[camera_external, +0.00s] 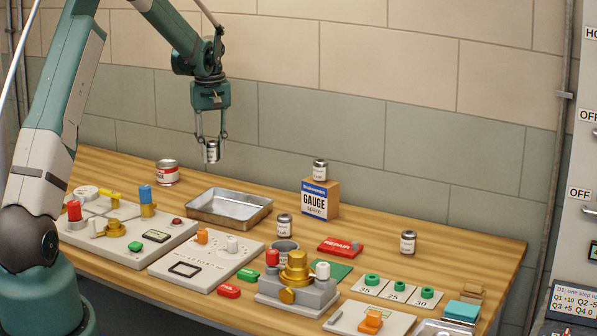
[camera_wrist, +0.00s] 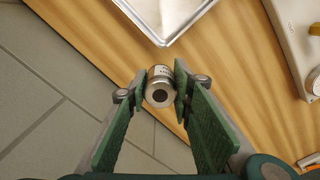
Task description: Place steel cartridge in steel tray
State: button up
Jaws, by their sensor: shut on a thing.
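My gripper (camera_external: 211,150) is shut on a small steel cartridge (camera_external: 212,153) with a pale label. It holds the cartridge in the air, above the back part of the table and a little left of and behind the steel tray. In the wrist view the cartridge (camera_wrist: 160,88) sits between the green finger pads. The steel tray (camera_external: 228,224) is a shallow rectangular pan on the table and looks empty. Its near corner shows at the top of the wrist view (camera_wrist: 163,42). Similar cartridges stand on the gauge box (camera_external: 320,169) and on the table (camera_external: 284,225) (camera_external: 408,242).
A red and white can (camera_external: 167,172) stands left of the tray. A control panel (camera_external: 130,231) with knobs lies in front of it, and a second panel (camera_external: 205,262) is nearby. The gauge box (camera_external: 320,199) stands to the right. The wall runs close behind the table.

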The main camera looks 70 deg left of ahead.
jog(key=b, duration=0.1)
send_over(229, 213)
jog(key=shift+r, duration=0.2)
jog(key=shift+f, duration=3.15)
jog(key=shift+f, duration=0.1)
jog(key=shift+f, duration=1.75)
jog(key=shift+f+b, duration=0.15)
jog(key=shift+b, duration=0.15)
jog(key=o, duration=1)
